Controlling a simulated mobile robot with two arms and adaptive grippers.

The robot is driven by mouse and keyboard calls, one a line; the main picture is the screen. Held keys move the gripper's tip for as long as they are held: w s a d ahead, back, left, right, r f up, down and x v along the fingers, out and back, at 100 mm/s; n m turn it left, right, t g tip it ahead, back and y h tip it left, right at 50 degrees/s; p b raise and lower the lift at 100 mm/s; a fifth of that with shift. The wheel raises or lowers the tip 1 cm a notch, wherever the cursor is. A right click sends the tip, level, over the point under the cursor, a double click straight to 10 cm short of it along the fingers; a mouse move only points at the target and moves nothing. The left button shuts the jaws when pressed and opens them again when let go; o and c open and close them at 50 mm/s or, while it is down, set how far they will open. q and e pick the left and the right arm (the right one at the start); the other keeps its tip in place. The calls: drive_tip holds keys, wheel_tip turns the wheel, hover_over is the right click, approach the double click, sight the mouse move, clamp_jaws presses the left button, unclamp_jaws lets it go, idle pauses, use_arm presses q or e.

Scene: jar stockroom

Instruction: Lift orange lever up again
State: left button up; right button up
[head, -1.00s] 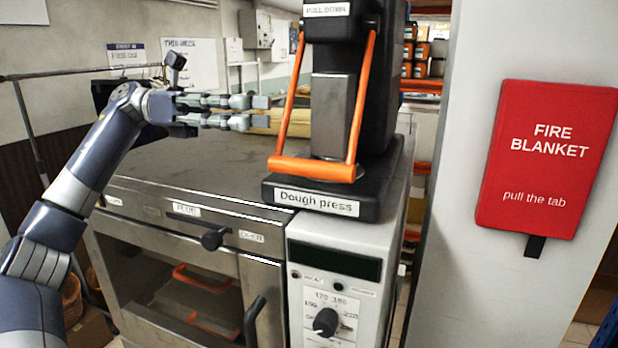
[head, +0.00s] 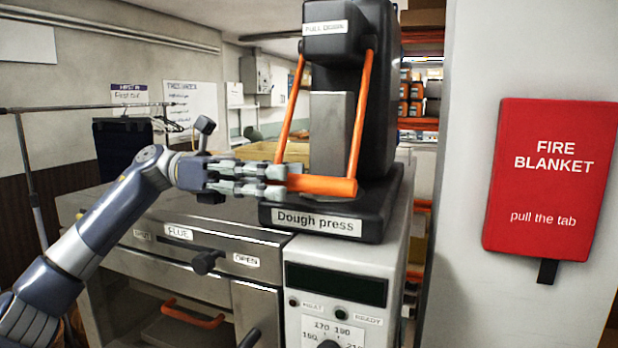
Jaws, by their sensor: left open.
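The orange lever (head: 325,186) is a U-shaped handle on the black dough press (head: 382,120). Its two side bars run up to the press head and its crossbar hangs low in front, just above the base label. My left gripper (head: 280,181) comes in from the left, with its fingers at the left end of the crossbar and covering that end. Its jaws are open. Whether the fingers touch the bar I cannot tell. My right gripper is not in view.
The press stands on a metal oven (head: 215,262) with a control panel (head: 340,290). A grey pillar with a red fire blanket box (head: 550,180) stands at the right. A metal rail (head: 85,107) is at the left, and shelves are behind.

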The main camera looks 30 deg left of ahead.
sight(345, 186)
use_arm(q)
drive_tip(key=p+x, duration=0.1)
drive_tip(key=x, duration=0.3)
drive_tip(key=shift+d+r, duration=0.15)
drive_tip(key=shift+d, duration=0.05)
drive_tip(key=shift+w+d, duration=0.1)
drive_tip(key=shift+d, duration=0.25)
clamp_jaws()
